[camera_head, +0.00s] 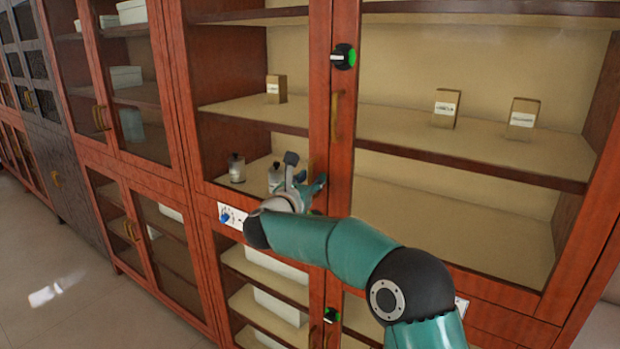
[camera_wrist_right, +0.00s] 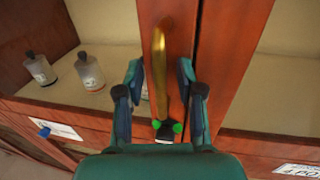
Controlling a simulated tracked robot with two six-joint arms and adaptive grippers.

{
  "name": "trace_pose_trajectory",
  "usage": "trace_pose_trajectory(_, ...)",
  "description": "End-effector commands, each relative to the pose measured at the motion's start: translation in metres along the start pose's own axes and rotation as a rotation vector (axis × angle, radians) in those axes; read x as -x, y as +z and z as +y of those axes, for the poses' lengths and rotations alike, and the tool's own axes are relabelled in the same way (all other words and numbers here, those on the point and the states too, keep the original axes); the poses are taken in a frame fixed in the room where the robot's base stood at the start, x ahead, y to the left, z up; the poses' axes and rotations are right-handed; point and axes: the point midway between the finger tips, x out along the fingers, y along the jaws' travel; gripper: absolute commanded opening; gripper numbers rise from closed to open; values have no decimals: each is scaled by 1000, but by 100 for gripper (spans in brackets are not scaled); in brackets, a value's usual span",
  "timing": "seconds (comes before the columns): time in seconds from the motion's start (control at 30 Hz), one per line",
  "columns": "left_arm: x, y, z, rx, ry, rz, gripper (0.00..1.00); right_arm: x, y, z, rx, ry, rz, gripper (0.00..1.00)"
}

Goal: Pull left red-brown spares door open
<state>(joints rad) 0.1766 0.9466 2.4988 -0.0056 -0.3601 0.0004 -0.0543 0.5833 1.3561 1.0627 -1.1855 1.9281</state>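The left red-brown door (camera_head: 319,80) is a wooden frame with a clear pane, and it looks closed. A gold bar handle (camera_head: 336,115) stands upright near the seam between the two doors. In the right wrist view the handle (camera_wrist_right: 160,70) is on the left of two red-brown uprights. My right gripper (camera_head: 306,184) is at the door, below the handle in the head view. In the right wrist view its open fingers (camera_wrist_right: 160,85) lie either side of the handle's lower part, with gaps. I cannot tell whether they touch it. My left gripper is out of view.
A green-and-black knob (camera_head: 343,57) sits above the handle and another (camera_head: 331,315) far below. A jar (camera_head: 236,168) and small boxes (camera_head: 446,108) stand on shelves. A white label panel (camera_head: 232,216) is below the jars. Open floor (camera_head: 70,290) lies at lower left.

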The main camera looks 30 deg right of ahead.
Motion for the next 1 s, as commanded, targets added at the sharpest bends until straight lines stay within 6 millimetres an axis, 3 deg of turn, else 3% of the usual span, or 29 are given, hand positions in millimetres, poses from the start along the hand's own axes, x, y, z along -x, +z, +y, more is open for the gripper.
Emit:
trace_pose_trajectory(0.13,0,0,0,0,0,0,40,0,0,0,0,0,0,34)
trace_pose_trajectory(0.33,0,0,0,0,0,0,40,0,0,0,0,0,0,1)
trace_pose_trajectory(1.0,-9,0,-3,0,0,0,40,9,-2,-1,0,-18,0,0)
